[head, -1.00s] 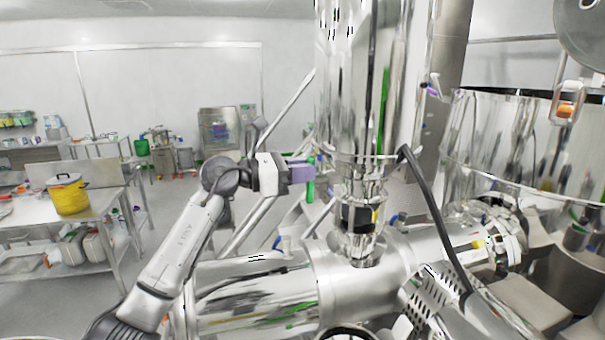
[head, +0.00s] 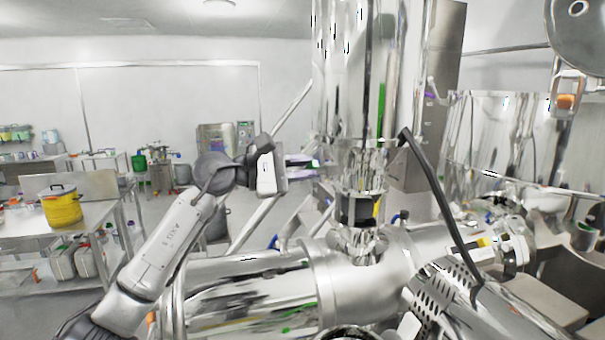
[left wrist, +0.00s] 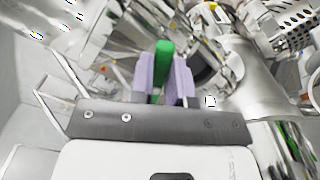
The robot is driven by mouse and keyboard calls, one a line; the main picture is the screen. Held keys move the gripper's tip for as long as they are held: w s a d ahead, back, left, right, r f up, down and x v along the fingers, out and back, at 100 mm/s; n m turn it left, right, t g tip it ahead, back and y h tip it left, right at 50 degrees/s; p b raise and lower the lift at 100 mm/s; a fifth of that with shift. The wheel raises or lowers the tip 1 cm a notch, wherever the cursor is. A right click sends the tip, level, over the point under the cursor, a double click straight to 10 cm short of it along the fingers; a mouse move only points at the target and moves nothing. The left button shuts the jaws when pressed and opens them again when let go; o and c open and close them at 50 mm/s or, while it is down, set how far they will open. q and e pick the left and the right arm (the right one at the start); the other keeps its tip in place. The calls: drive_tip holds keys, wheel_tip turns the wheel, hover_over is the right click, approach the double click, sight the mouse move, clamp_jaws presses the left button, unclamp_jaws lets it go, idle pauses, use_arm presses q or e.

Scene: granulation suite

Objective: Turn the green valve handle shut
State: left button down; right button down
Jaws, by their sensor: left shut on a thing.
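The green valve handle (left wrist: 164,58) shows in the left wrist view as a short green bar between the two purple fingers of my left gripper (left wrist: 165,78). The fingers are closed on it, one on each side. In the head view, my left gripper (head: 302,162) is left of the shiny steel column, with its fingers seen nearly edge-on. I cannot make out the handle there. The valve body under the handle is mostly hidden by the gripper. My right gripper is not in view.
A tall steel column (head: 350,80) stands close to the right of my left gripper. A big horizontal steel cylinder (head: 260,295) lies below. A steel vessel (head: 510,135) is at the right. A table with a yellow pot (head: 61,206) stands at the left.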

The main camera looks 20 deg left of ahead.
use_arm(q)
drive_tip(key=shift+s+d+f+m+b, duration=0.1)
drive_tip(key=shift+f+m+b, duration=0.2)
drive_tip(key=shift+m, duration=0.75)
drive_tip(key=shift+f+m+b, duration=0.15)
drive_tip(key=shift+m+b, duration=0.25)
drive_tip(key=shift+m, duration=0.6)
drive_tip(key=shift+s+d+f+m+b, duration=0.1)
drive_tip(key=shift+f+m+b, duration=0.2)
drive_tip(key=shift+m, duration=0.75)
drive_tip(key=c, duration=1.1)
unclamp_jaws()
